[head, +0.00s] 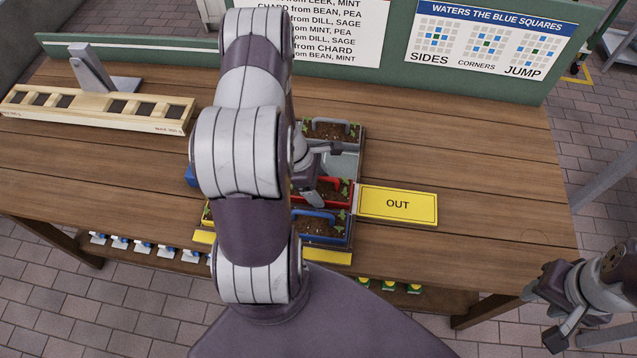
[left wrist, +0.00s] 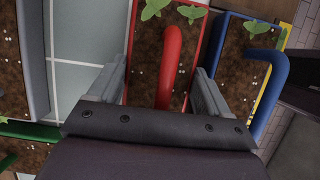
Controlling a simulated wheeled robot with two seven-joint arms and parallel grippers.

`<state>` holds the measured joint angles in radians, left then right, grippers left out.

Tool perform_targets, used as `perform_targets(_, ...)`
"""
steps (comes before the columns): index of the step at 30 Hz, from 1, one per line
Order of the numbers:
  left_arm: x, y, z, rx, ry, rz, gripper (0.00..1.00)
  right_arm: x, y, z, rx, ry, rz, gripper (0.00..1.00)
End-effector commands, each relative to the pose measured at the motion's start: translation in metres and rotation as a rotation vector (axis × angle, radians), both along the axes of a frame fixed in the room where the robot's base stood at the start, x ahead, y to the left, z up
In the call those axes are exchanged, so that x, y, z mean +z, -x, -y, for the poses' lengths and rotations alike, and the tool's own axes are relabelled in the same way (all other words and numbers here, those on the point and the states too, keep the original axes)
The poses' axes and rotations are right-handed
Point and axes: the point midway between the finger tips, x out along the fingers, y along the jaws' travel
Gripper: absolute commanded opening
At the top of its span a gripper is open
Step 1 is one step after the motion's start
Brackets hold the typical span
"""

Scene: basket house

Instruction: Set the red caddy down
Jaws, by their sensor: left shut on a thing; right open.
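The red caddy (head: 345,186) holds dark soil and green seedlings. It shows in the left wrist view as a red-walled box (left wrist: 204,35) with a red handle (left wrist: 172,60). My left gripper (head: 318,196) is over it, with the handle between its fingers, shut on it; the fingers also show in the left wrist view (left wrist: 160,80). The caddy appears level between a bare pale slot (head: 345,163) and the blue caddy (head: 322,228). I cannot tell whether its base touches the surface below. My right gripper (head: 562,338) is open and empty, off the table's right side.
A grey-handled caddy (head: 332,130) stands behind the bare slot. A yellow OUT plate (head: 398,205) lies right of the red caddy. A wooden rack (head: 95,108) lies at the left. The table's right part (head: 490,175) is clear. My left arm hides the middle.

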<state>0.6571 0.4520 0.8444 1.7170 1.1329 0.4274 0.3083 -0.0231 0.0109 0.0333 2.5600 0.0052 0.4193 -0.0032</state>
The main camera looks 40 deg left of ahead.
Motion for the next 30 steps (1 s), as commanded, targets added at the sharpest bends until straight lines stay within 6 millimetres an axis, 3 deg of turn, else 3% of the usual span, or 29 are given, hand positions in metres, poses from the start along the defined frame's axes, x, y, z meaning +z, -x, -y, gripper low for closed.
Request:
perform_targets(5,-0.005,0.0,0.0,0.0,0.0,0.0,0.38,-0.005,0.0,0.0,0.0,0.0,0.0,0.42)
perform_targets(6,-0.003,0.0,0.0,0.0,0.0,0.0,0.88,-0.004,0.0,0.0,0.0,0.0,0.0,0.42)
perform_targets(17,0.005,0.0,-0.001,0.001,0.0,0.0,0.89,0.003,0.0,0.0,0.0,0.0,0.0,0.42)
perform_targets(30,0.099,0.018,-0.035,0.001,-0.002,0.002,0.89,0.015,0.0,0.0,0.0,0.0,0.0,0.42)
